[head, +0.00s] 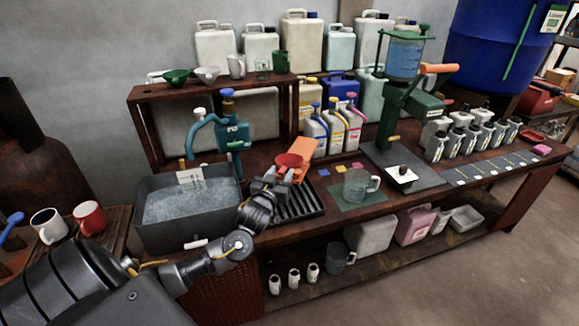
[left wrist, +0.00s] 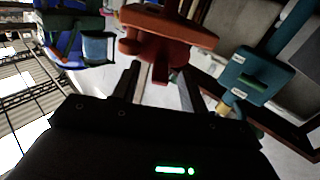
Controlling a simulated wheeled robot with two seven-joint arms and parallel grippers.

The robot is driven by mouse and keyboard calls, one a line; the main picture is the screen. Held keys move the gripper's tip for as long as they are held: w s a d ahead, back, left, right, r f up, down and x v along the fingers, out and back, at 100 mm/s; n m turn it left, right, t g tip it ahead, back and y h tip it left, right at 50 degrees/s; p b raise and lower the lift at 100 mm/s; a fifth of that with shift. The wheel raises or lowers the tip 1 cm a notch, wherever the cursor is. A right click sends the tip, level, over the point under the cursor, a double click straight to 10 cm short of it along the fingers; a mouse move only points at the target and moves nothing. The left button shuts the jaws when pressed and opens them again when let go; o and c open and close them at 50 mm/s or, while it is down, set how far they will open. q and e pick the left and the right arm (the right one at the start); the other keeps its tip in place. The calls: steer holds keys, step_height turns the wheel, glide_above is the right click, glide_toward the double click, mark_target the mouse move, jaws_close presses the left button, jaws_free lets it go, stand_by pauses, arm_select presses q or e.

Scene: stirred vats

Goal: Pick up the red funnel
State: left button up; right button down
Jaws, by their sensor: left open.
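The red funnel (head: 289,160) shows in the head view just past the fingers of my left gripper (head: 282,174), in front of an orange piece (head: 303,152). In the left wrist view the red funnel (left wrist: 160,48) is large and close ahead. Its lower, narrower part lies at the gap between the two fingers of my left gripper (left wrist: 161,82). The gripper is open. I cannot tell whether a finger touches the funnel. The gripper hides part of the funnel's lower side in the head view. My right gripper is not in view.
A grey basin (head: 150,236) stands left of the gripper, with a teal pump (head: 232,135) behind it. A black ribbed tray (head: 297,204) lies beneath the gripper. A glass mug (head: 357,187) stands to the right. White bottles with coloured caps (head: 335,128) stand behind.

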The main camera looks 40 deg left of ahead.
arm_select(q)
jaws_close()
stand_by(0.3)
steer(key=shift+r, duration=0.1)
